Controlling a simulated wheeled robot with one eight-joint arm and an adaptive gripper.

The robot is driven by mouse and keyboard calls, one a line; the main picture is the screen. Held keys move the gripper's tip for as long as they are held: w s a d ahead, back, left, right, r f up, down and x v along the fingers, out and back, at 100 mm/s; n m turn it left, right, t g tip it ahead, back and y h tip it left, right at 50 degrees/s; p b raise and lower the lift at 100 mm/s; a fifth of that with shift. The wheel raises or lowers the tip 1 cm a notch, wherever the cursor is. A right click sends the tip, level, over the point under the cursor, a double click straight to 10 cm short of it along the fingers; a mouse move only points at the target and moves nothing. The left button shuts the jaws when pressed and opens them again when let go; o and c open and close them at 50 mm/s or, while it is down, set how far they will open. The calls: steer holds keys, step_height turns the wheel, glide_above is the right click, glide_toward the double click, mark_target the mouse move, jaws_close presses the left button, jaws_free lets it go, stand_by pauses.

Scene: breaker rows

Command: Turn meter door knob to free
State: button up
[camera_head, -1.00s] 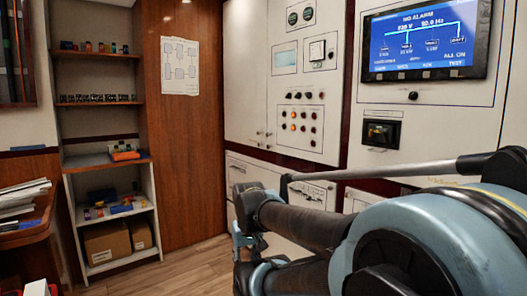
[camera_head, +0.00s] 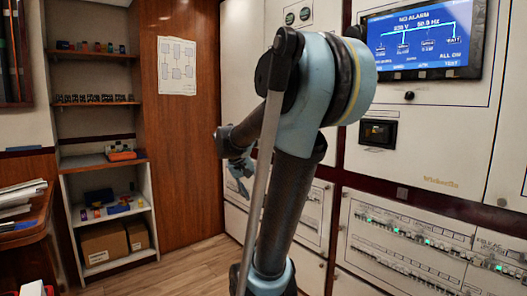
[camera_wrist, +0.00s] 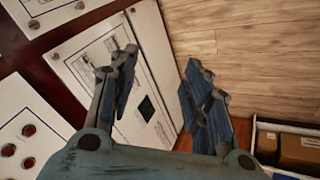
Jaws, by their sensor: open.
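My gripper (camera_wrist: 160,62) is open and empty in the wrist view, its two blue-padded fingers well apart. It shows small in the head view (camera_head: 240,172), in front of the cabinet wall and beside the wooden panel. The door with two round meters (camera_head: 297,15) is at the top of the head view, and my arm hides much of its lower part. I cannot make out a meter door knob there. Small round knobs (camera_wrist: 33,24) show on panels at the upper left of the wrist view. I cannot tell whether one is the meter door knob. No knob is between my fingers.
A lit screen (camera_head: 424,38) is at the upper right, with a black knob (camera_head: 409,95) below it. Breaker rows (camera_head: 430,240) are lower right. Shelves (camera_head: 100,150) stand at the left. Wood floor (camera_wrist: 240,40) shows past my fingers. Red buttons (camera_wrist: 29,130) are at lower left.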

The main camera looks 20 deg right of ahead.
steer(key=w+d+r+m+h, duration=0.1)
steer(key=w+d+r+h, duration=0.15)
steer(key=w, duration=0.75)
steer(key=w+d+r+m+t+h, duration=0.1)
steer(key=w+d+r+h, duration=0.15)
steer(key=w, duration=0.75)
steer(key=w+d+r+h, duration=0.1)
steer(key=w+d+r, duration=0.25)
steer(key=w, duration=0.65)
steer(key=w+d+f+m+t+h, duration=0.1)
steer(key=w+f+h, duration=0.15)
steer(key=w, duration=1.05)
steer(key=w+f+m+t+h, duration=0.1)
steer(key=w+f+h, duration=0.15)
steer(key=w, duration=1.05)
steer(key=r+x, duration=0.1)
steer(key=x, duration=1.6)
steer(key=shift+d+r+h, duration=0.2)
steer(key=shift+r+h, duration=0.05)
steer(key=shift+h, duration=0.15)
steer(key=shift+w, duration=0.1)
steer(key=shift+c, duration=0.5)
